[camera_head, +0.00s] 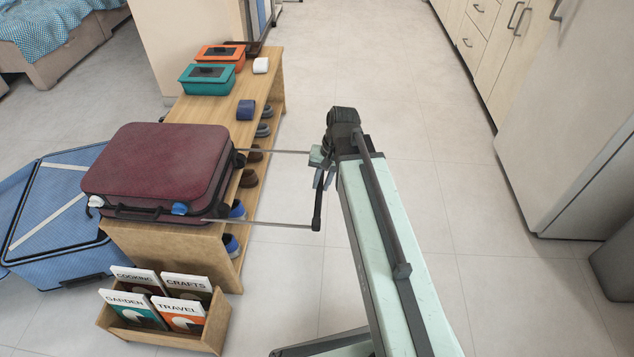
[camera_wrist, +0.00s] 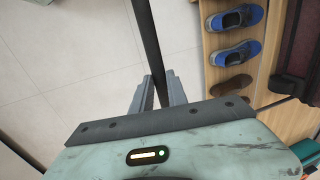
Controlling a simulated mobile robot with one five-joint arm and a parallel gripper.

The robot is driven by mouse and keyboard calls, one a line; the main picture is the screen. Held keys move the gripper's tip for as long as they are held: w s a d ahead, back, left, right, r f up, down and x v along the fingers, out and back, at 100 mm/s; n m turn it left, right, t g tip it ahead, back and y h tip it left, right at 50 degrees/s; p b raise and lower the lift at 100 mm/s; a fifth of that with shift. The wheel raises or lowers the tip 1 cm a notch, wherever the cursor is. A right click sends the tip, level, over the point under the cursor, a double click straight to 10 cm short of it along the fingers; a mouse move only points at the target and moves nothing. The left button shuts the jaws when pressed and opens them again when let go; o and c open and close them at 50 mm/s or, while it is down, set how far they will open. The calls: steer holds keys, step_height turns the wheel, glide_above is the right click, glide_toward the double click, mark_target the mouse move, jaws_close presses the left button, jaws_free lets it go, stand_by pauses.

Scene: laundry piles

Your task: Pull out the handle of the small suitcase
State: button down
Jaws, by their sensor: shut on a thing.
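The small maroon suitcase (camera_head: 158,165) lies flat on a wooden bench. Its pull handle is out to the right on two thin metal rods (camera_head: 262,223), well clear of the suitcase and the bench edge. The dark handle bar (camera_head: 317,212) joins the rod ends over the floor. My gripper (camera_head: 322,170) is at the far part of this bar. In the wrist view, the black handle bar (camera_wrist: 147,40) runs between the two grey fingers of my gripper (camera_wrist: 160,85), which is shut on it. The suitcase's edge (camera_wrist: 299,55) shows at the right of the wrist view.
The wooden bench (camera_head: 212,112) holds shoes below, with teal (camera_head: 208,80) and orange (camera_head: 220,56) boxes on top. A blue suitcase (camera_head: 60,215) lies left on the floor. A book crate (camera_head: 210,335) stands in front.

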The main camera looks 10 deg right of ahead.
steer(key=shift+w+d, duration=0.15)
steer(key=shift+d, duration=0.3)
steer(key=c, duration=1.3)
jaws_free()
steer(key=shift+a, duration=0.15)
steer(key=shift+r+p, duration=0.45)
steer(key=shift+p, duration=0.05)
steer(key=p+v, duration=0.6)
steer(key=shift+r+p, duration=0.3)
steer(key=shift+r, duration=0.05)
